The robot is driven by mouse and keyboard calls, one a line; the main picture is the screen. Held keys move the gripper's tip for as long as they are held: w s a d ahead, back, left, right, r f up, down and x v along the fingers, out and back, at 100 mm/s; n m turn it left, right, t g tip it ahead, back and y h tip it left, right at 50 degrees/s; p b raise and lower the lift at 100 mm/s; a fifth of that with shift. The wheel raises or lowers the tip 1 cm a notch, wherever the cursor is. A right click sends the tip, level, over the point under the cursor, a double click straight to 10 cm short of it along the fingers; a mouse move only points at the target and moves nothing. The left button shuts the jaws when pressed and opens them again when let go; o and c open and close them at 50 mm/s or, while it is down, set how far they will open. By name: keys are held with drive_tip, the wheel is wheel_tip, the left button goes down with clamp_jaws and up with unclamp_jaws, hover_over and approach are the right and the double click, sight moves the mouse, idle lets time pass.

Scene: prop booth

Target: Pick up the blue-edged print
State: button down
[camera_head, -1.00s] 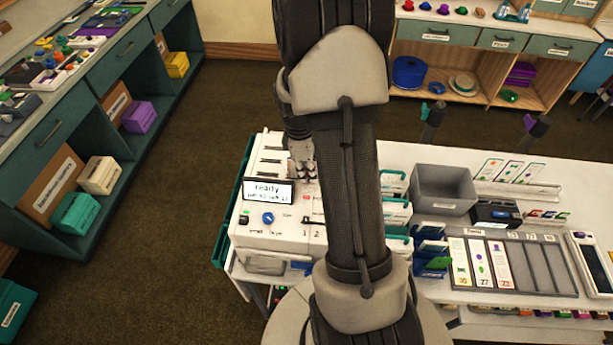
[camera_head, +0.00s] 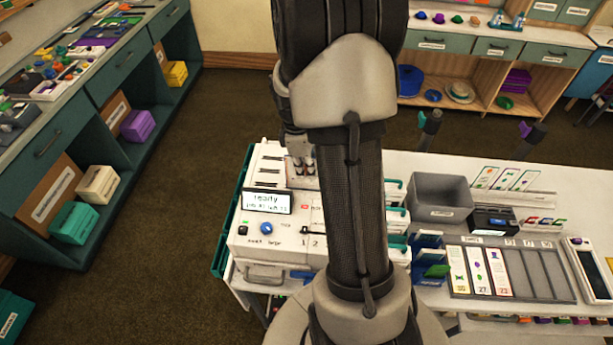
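My gripper (camera_head: 300,166) hangs over the back part of a white machine (camera_head: 285,241) with a small screen (camera_head: 266,201) reading "ready". My arm covers much of the machine's right side. The fingers are small and partly hidden, so I cannot tell whether they are open or hold anything. No print with a clearly blue edge can be made out. Several printed cards (camera_head: 458,268) lie in a grey slotted tray (camera_head: 537,297) at the right. Three more cards (camera_head: 506,180) stand in a white rack at the back, with coloured edges too small to tell.
A grey bin (camera_head: 441,198) and a dark device (camera_head: 493,219) stand right of my arm. Blue and green holders (camera_head: 428,252) are between my arm and the tray. A handheld device (camera_head: 589,268) lies at the far right. Open floor (camera_head: 190,215) separates the machine from the left shelves.

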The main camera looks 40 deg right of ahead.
wheel_tip(320, 180, up, 15)
drive_tip(key=p, duration=0.2)
drive_tip(key=shift+r, duration=0.2)
drive_tip(key=shift+s, duration=0.1)
